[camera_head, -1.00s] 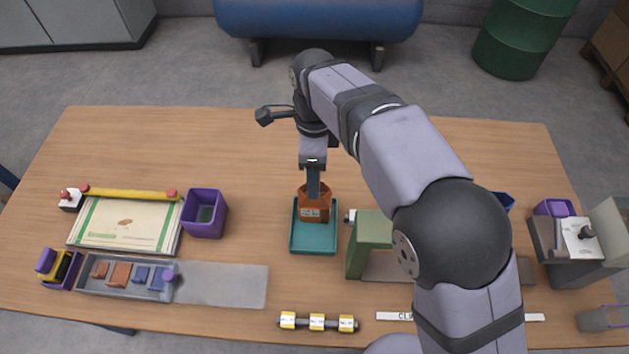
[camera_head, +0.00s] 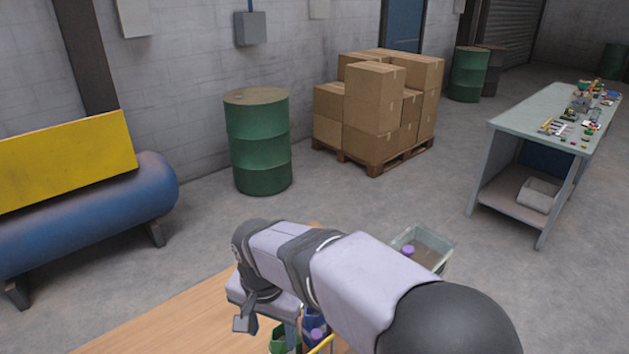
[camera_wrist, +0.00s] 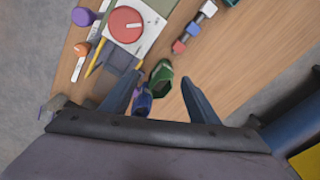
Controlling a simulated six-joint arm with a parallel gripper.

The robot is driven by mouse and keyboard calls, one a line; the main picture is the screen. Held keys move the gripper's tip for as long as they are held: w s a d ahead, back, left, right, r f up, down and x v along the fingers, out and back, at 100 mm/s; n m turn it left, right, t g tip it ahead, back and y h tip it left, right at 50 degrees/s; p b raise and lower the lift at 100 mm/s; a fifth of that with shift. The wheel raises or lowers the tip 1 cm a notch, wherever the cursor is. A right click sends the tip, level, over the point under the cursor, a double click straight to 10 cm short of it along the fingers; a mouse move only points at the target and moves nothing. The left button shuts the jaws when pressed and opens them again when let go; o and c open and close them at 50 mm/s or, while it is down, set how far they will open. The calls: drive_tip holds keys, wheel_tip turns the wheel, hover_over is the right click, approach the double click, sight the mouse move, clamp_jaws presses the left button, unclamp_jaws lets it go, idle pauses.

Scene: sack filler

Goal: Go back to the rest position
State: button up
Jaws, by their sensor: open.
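My gripper (camera_wrist: 160,80) shows in the wrist view with its two fingers spread apart and nothing held between them. It is above the wooden table (camera_wrist: 225,70). A green open container (camera_wrist: 161,74) and a blue item (camera_wrist: 143,102) lie below, showing between the fingers. In the head view my arm reaches over the table corner (camera_head: 170,318); the fingertips cannot be made out there. A green container (camera_head: 284,340) and a blue one with a purple item (camera_head: 314,328) show partly beneath the arm. The sack and teal tray are not recognisable in the current views.
In the wrist view, a red dial on a white plate (camera_wrist: 125,25), a purple cylinder (camera_wrist: 84,16) and a row of coloured blocks (camera_wrist: 193,29) lie on the table. A clear bin (camera_head: 425,250) stands beyond my arm. A workbench (camera_head: 545,108), boxes (camera_head: 374,97) and a green drum (camera_head: 258,145) are farther off.

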drive_tip(key=d+n, duration=0.2)
drive_tip(key=d, duration=0.9)
drive_tip(key=s+d+f+b, duration=0.1)
drive_tip(key=s+d+f, duration=0.4)
drive_tip(key=d, duration=0.2)
drive_tip(key=s+d+f+n+g+b, duration=0.1)
drive_tip(key=s+d+f, duration=0.3)
drive_tip(key=s+d, duration=0.2)
drive_tip(key=shift+d+f+b, duration=0.35)
drive_tip(key=shift+d+f, duration=0.05)
drive_tip(key=shift+d, duration=0.4)
drive_tip(key=shift+w, duration=0.1)
